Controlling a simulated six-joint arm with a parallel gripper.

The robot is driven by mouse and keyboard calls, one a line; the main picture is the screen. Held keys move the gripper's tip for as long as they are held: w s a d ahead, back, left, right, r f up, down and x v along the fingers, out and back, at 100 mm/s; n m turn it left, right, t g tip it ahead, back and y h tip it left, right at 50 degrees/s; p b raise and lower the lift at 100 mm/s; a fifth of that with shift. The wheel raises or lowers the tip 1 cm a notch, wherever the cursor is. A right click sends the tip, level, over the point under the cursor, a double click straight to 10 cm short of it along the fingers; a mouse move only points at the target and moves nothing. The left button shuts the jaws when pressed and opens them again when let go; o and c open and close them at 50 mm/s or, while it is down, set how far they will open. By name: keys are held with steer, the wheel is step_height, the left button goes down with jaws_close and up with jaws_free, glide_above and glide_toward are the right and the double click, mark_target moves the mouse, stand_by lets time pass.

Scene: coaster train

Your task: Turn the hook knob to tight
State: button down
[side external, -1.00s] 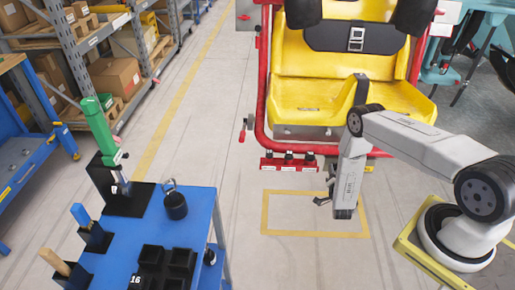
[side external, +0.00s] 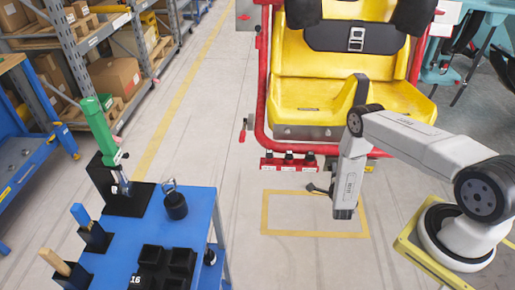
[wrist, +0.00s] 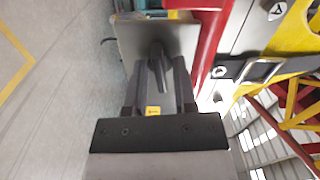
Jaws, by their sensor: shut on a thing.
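In the wrist view a dark knob (wrist: 158,72) with a long narrow grip stands out from a grey metal plate (wrist: 190,38). My gripper (wrist: 157,80) has one finger on each side of it and is shut on it. Any tight marking on the plate is not readable. In the side external view my wrist hangs below the yellow seat's right half, and the knob and fingertips are hidden there. A small dark part (side external: 317,188) juts out to the left of my wrist.
The red frame (side external: 262,100) of the yellow seat (side external: 300,95) runs close beside the plate. Black knobs (side external: 288,155) sit on a red strip under the seat. A blue table (side external: 165,240) with tools stands at lower left. The floor between is clear.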

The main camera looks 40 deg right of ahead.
steer(key=shift+m, duration=0.6)
steer(key=c, duration=0.7)
jaws_free()
steer(key=v, duration=0.8)
steer(key=shift+w+d, duration=0.1)
